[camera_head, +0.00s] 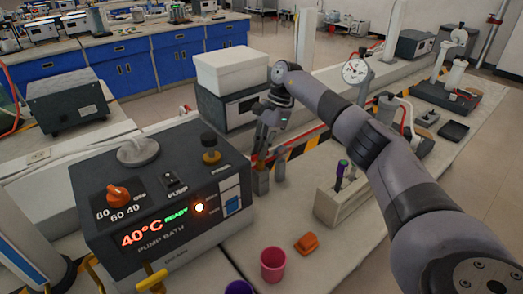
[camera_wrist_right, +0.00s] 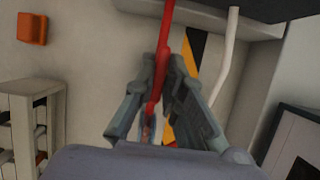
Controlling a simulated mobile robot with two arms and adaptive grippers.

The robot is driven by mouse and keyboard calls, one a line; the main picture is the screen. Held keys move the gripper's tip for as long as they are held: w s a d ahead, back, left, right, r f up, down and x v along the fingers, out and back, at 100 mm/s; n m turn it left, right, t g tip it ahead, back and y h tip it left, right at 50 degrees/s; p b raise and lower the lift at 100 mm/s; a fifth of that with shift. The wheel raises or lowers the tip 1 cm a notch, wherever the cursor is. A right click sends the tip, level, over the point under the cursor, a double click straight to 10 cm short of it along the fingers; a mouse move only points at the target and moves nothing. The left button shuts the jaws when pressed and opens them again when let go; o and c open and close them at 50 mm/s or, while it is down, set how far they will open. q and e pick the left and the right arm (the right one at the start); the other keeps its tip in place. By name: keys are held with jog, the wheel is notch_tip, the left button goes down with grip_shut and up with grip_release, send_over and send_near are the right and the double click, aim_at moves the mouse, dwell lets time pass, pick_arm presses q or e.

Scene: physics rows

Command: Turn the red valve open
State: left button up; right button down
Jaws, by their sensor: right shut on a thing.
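My right gripper (camera_head: 262,185) reaches down behind the right rear corner of the dark pump bath box, its arm coming in from the right. The wrist view shows its two fingers (camera_wrist_right: 165,85) close together around a slim red part (camera_wrist_right: 168,30), which appears to belong to the red valve. The red part runs up from between the fingers towards the top edge. The valve's body and the exact contact are hidden by the fingers and too small to make out in the head view. My left gripper is out of view.
The pump bath (camera_head: 150,190) with an orange knob (camera_head: 118,194) stands at left. A pink cup (camera_head: 273,264), an orange block (camera_head: 306,243) and a pale rack (camera_head: 340,200) stand in front. A white tube (camera_wrist_right: 228,60) runs beside the red part.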

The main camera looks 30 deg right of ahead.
dwell(0.4)
jog(key=c, duration=1.7)
grip_release()
jog(key=shift+o, duration=0.2)
jog(key=v, duration=1.2)
jog(key=shift+r, duration=0.1)
